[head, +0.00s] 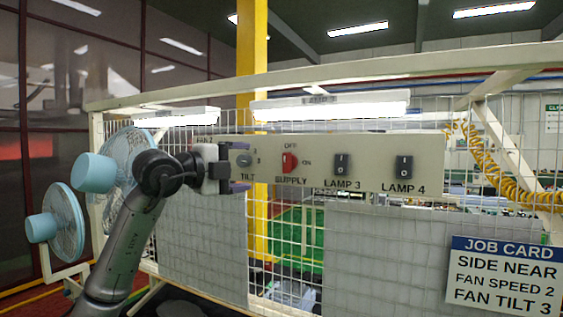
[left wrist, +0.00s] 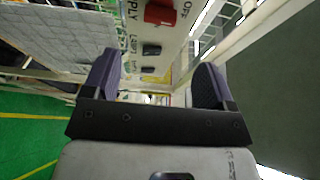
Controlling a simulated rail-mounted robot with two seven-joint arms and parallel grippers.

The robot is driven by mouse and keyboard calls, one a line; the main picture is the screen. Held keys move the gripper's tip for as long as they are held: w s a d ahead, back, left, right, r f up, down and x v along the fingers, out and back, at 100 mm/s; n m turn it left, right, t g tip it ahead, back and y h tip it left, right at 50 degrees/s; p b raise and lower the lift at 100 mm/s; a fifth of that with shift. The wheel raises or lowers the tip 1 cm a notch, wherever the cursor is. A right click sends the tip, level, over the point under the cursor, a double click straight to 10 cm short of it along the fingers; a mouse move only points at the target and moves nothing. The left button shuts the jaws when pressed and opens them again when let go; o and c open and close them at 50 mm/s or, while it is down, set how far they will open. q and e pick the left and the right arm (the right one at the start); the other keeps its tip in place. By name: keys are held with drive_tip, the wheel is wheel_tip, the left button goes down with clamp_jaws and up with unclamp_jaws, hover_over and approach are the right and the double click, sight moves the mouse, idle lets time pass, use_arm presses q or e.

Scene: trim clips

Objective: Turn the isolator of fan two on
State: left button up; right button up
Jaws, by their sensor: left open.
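A long pale panel (head: 330,160) hangs on the mesh frame. A red isolator knob (head: 289,161) labelled SUPPLY is on it, with OFF printed above and ON to its right. Its handle looks roughly upright, towards OFF. My left gripper (head: 238,168) is open and empty, left of the red knob and close to the TILT dial (head: 243,160). My right gripper is not in view.
Rocker switches LAMP 3 (head: 342,164) and LAMP 4 (head: 404,167) sit further right on the panel. Two fans with blue hubs, one nearer (head: 62,222) and one behind my arm (head: 125,158), stand at left. A job card (head: 503,274) hangs at lower right. A yellow coiled hose (head: 500,175) hangs at right.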

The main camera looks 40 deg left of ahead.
sight(283, 162)
use_arm(q)
drive_tip(key=w+p, duration=0.1)
drive_tip(key=w, duration=0.2)
drive_tip(key=w+d+p, duration=0.1)
drive_tip(key=w, duration=0.2)
drive_tip(key=w+p, duration=0.1)
drive_tip(key=w, duration=0.2)
drive_tip(key=shift+w+d+r, duration=0.1)
drive_tip(key=shift+w+d, duration=0.25)
drive_tip(key=shift+d, duration=0.05)
drive_tip(key=shift+w+d+p, duration=0.1)
drive_tip(key=shift+w+p, duration=0.35)
drive_tip(key=shift+w, duration=0.35)
drive_tip(key=c, duration=0.9)
